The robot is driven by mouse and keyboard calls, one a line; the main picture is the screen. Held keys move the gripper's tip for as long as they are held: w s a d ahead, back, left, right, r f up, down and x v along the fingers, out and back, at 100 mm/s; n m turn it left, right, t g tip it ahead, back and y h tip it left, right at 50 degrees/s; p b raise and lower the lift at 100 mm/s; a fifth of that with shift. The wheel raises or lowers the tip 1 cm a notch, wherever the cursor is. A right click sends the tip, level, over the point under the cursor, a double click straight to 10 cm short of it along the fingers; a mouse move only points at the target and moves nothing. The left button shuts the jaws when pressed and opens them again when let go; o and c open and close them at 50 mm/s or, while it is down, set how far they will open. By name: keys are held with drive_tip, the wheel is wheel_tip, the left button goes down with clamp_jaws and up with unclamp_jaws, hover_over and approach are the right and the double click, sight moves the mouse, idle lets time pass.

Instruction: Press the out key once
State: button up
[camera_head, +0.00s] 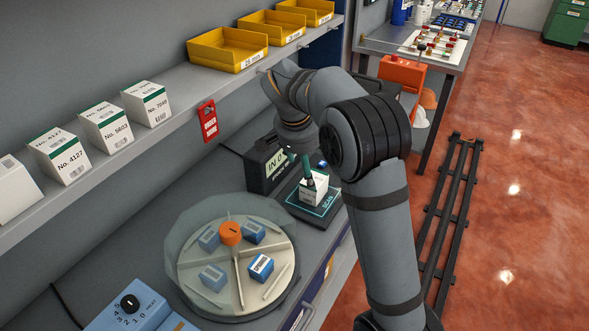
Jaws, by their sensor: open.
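A dark terminal (262,172) with a lit display reading "IN 0", the rest covered by my arm, stands at the back of the bench. I cannot make out an out key; my arm may hide part of the terminal. My gripper (308,172) is open and points down, just right of the display. Its dark green fingertips are at a small white box (316,194). Whether they touch the box, I cannot tell. The box sits on a dark pad marked SCAN (327,205).
A round carousel (237,270) with an orange knob and several blue boxes stands in front. A blue dial unit (140,305) is at the lower left. A shelf holds white numbered boxes (106,127) and yellow bins (228,50); a red tag (208,122) hangs below it.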

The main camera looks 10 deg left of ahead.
drive_tip(key=c, duration=0.3)
idle(0.4)
clamp_jaws()
idle(0.8)
idle(1.3)
